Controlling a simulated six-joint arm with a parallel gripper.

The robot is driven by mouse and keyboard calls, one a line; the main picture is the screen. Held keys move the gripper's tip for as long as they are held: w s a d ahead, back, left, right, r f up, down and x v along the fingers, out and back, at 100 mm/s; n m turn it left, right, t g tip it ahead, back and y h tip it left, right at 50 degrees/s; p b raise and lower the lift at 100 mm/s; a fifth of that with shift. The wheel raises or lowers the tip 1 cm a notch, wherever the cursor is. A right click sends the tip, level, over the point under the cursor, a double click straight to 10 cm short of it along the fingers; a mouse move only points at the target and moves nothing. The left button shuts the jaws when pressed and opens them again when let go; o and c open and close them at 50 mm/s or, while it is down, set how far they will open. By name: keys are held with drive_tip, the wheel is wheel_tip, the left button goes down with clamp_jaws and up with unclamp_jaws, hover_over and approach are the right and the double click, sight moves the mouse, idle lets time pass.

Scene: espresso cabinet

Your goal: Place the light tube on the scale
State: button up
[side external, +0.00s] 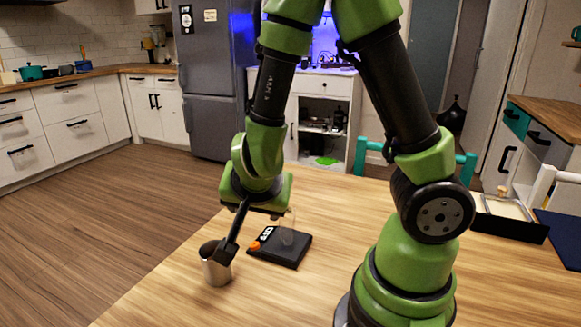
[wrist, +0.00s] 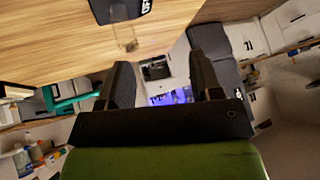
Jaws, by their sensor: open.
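The black scale (side external: 280,257) lies on the wooden table and shows partly at the top of the wrist view (wrist: 135,8). The light tube (side external: 288,231) is clear and faint. It appears to stand upright on the scale, near its back edge. In the wrist view the tube (wrist: 125,36) juts out from the scale's edge over the table. My gripper (side external: 228,252) is to the left of the scale, its fingers pointing down by the metal cup. In the wrist view my gripper (wrist: 163,75) has its fingers wide apart with nothing between them. The tube is apart from the fingers.
A metal cup (side external: 216,268) stands just left of the scale, overlapped by my fingertips; contact cannot be told. A small orange item (side external: 255,245) is at the scale's left side. A black tray (side external: 510,225) sits at the right. The front table area is bare.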

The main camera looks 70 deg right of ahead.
drive_tip(key=w+a+r+n+t+y, duration=0.2)
drive_tip(key=a+r+n+t+y, duration=0.4)
drive_tip(key=r, duration=0.5)
drive_tip(key=s+r+n+g+y, duration=0.2)
drive_tip(key=s+r+n+g, duration=0.1)
drive_tip(key=s, duration=0.9)
drive_tip(key=shift+d+r+n, duration=0.2)
drive_tip(key=shift+r+n, duration=0.35)
drive_tip(key=shift+n, duration=0.15)
